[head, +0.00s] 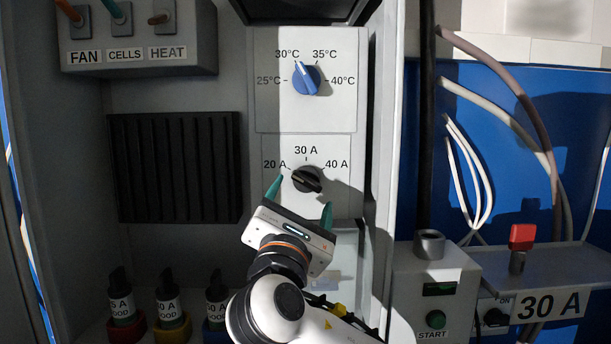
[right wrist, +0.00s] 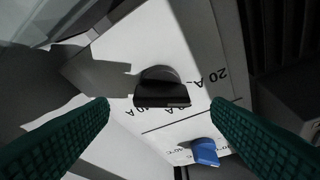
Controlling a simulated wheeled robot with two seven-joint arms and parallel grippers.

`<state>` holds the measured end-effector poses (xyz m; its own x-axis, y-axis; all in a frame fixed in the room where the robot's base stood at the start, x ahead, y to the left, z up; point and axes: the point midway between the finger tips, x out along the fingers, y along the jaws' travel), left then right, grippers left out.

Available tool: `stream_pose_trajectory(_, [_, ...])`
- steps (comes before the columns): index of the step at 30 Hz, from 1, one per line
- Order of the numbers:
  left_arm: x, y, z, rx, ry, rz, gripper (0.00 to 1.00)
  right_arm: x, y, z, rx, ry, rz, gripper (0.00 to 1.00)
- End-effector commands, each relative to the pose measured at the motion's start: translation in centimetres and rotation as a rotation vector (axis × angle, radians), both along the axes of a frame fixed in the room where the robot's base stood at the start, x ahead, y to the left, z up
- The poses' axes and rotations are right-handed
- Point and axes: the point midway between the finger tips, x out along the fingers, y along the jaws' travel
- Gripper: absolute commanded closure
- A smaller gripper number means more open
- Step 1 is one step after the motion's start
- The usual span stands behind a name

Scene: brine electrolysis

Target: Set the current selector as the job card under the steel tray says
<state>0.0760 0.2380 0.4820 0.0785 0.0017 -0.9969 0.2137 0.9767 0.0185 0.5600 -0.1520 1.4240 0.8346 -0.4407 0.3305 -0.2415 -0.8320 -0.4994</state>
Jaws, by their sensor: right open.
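The current selector (head: 307,179) is a black knob on a white panel marked 20 A, 30 A and 40 A. Its bar slants from upper left to lower right, with the upper-left end toward the 20 A mark. My right gripper (head: 300,204) is open just below and in front of it, with one green finger on each side. In the right wrist view the selector (right wrist: 162,88) shows between the parted fingers, with no clear contact. My left gripper is not in view.
A blue temperature knob (head: 306,80) sits above the selector, its pointer near 30°C. Fan, cells and heat switches (head: 120,14) are at upper left. Several labelled fuses (head: 171,309) stand at lower left. A START box (head: 433,300) and a large 30 A label (head: 548,305) are at lower right.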

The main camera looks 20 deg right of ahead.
Motion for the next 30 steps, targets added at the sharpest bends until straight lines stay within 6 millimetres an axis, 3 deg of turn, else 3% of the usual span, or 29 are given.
stream_pose_trajectory(7, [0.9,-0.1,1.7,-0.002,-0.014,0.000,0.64,2.9,-1.5,1.3,0.000,0.001,-0.001,0.27])
stream_pose_trajectory(19, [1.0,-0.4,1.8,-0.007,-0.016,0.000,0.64,3.5,-1.8,1.3,0.001,0.000,0.002,0.27])
stream_pose_trajectory(27, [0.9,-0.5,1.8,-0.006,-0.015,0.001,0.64,3.5,-1.8,1.3,0.002,0.000,0.001,0.71])
stream_pose_trajectory(30, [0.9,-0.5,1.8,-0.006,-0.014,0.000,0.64,3.5,-1.8,1.3,0.002,0.000,0.001,0.72])
